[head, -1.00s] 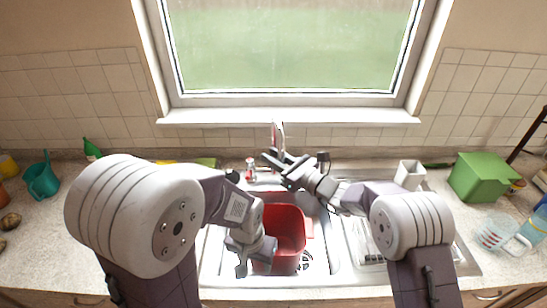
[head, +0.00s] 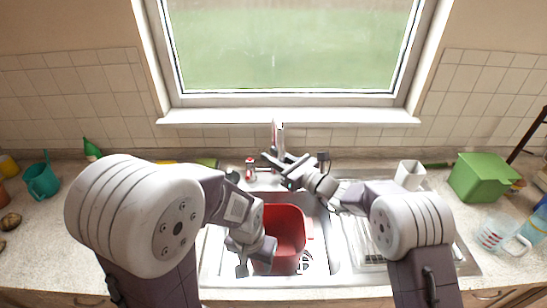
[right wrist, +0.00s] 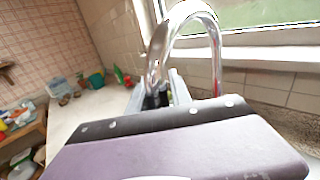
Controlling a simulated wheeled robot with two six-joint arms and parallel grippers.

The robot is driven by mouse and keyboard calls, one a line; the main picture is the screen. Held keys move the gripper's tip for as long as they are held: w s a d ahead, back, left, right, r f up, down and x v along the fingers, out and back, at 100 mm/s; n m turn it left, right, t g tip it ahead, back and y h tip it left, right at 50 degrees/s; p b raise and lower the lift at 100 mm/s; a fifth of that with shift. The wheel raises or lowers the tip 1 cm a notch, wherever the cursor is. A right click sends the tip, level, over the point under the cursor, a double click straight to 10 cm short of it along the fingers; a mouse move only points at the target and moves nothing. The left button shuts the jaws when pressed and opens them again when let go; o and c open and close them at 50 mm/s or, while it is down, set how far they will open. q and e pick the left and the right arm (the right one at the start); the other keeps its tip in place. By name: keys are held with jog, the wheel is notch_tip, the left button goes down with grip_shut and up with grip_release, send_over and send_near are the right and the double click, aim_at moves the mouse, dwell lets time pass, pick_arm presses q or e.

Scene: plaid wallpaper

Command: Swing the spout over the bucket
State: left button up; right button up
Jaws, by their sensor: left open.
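The chrome faucet spout (head: 278,136) rises behind the sink under the window. In the right wrist view the spout (right wrist: 186,14) arches high and its near end comes down between my fingers. My right gripper (head: 277,160) is at the spout, with its fingers apart on either side; whether they touch it I cannot tell. It also shows in the right wrist view (right wrist: 158,95). The red bucket (head: 287,228) stands in the sink basin, partly hidden by my left arm. My left gripper (head: 252,268) is open and empty at the bucket's left front side.
The sink's drainboard (head: 358,240) lies right of the basin. A white cup (head: 409,174), a green box (head: 482,177) and a measuring jug (head: 497,234) stand on the right counter. A teal watering can (head: 41,180) and a green bottle (head: 92,150) stand on the left.

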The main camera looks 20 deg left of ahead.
jog(key=o, duration=0.3)
jog(key=shift+w+r, duration=0.2)
jog(key=shift+r, duration=0.15)
pick_arm(q)
notch_tip(320, 180, down, 2)
jog(key=shift+w+f+b, duration=0.1)
jog(key=shift+f+b, duration=0.05)
jog(key=shift+b, duration=1)
pick_arm(e)
jog(key=v, duration=0.8)
jog(key=shift+d+f, duration=0.3)
